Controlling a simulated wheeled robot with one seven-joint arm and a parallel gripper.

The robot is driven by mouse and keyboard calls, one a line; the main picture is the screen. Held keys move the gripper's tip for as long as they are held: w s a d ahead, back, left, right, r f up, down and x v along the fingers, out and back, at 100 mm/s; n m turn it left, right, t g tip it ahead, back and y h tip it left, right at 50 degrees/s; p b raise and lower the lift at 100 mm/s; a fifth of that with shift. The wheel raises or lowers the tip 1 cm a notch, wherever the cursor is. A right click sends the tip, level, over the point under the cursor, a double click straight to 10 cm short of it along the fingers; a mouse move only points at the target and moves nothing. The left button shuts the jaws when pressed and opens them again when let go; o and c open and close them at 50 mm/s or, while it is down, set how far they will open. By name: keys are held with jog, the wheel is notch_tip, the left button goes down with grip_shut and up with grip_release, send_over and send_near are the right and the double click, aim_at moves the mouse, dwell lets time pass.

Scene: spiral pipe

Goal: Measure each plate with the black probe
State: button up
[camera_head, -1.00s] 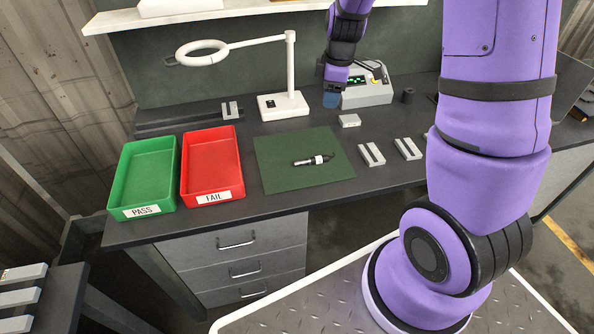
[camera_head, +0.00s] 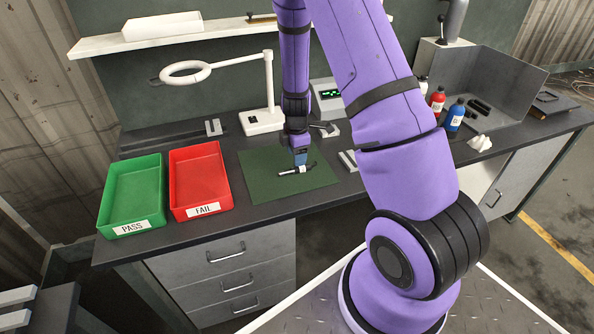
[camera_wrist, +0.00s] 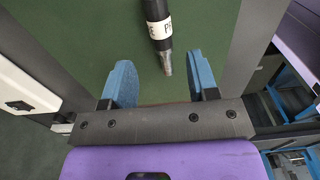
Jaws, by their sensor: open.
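The black probe (camera_wrist: 158,27) has a white label band and a metal tip. It lies on the green mat (camera_head: 262,187), and in the head view the probe (camera_head: 287,173) is partly covered by my gripper. My gripper (camera_head: 299,160) is above the mat, over the probe. In the wrist view my gripper (camera_wrist: 160,80) is open with two blue fingers, and the probe's tip points into the gap between them without contact that I can see. One grey slotted plate (camera_head: 348,160) shows right of the mat, partly hidden behind my arm.
A green PASS tray (camera_head: 133,228) and a red FAIL tray (camera_head: 203,210) stand left of the mat. A lamp with a white base (camera_head: 262,121) and a meter box (camera_head: 328,97) stand behind it. Red (camera_head: 437,101) and blue (camera_head: 455,115) bottles stand to the right.

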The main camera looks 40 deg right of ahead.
aim_at(295, 171)
jog(key=shift+s+d+f, duration=0.1)
jog(key=shift+s+f, duration=0.05)
jog(key=shift+f, duration=2.55)
grip_shut()
jog(key=shift+r, duration=0.15)
